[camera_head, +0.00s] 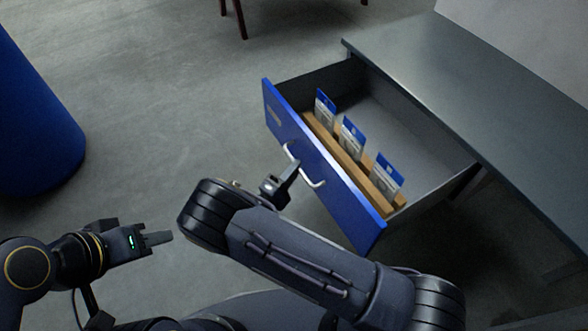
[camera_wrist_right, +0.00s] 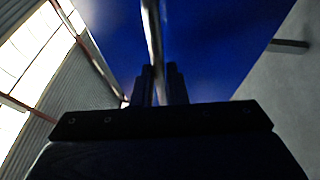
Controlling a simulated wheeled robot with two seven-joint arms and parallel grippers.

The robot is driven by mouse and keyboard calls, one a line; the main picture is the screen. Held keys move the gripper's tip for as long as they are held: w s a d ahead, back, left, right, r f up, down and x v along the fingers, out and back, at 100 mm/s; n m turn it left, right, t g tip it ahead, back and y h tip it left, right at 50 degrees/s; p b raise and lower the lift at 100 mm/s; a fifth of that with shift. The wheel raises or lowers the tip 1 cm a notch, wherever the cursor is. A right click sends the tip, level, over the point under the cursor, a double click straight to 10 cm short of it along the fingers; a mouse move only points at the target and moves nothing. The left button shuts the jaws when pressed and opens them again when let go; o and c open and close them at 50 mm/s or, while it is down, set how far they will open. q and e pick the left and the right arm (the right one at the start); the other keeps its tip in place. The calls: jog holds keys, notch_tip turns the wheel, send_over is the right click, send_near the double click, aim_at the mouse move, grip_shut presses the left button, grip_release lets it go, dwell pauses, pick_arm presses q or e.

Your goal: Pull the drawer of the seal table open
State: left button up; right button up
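The blue-fronted drawer (camera_head: 335,185) stands well out from under the grey seal table (camera_head: 470,85), its inside showing. A pale bar handle (camera_head: 316,183) sits on the drawer front. My right gripper (camera_head: 291,168) is at this handle. In the right wrist view the gripper (camera_wrist_right: 160,85) has its two fingers close on either side of the handle bar (camera_wrist_right: 154,40), shut on it, against the blue front (camera_wrist_right: 215,45). My left gripper (camera_head: 158,239) is away from the drawer at the lower left, with nothing seen in it; its finger gap cannot be made out.
In the drawer, a wooden rack (camera_head: 345,160) holds 3 blue-and-white packets (camera_head: 352,138). A large blue cylinder (camera_head: 35,115) stands at the left. Dark red legs (camera_head: 240,18) show at the top. The floor (camera_head: 180,90) left of the drawer is clear.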

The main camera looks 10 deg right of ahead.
jog(key=o, duration=0.4)
jog(key=shift+c, duration=0.2)
jog(key=v, duration=0.7)
jog(key=shift+s+a+p, duration=0.25)
jog(key=shift+s+p, duration=0.05)
jog(key=shift+p, duration=0.1)
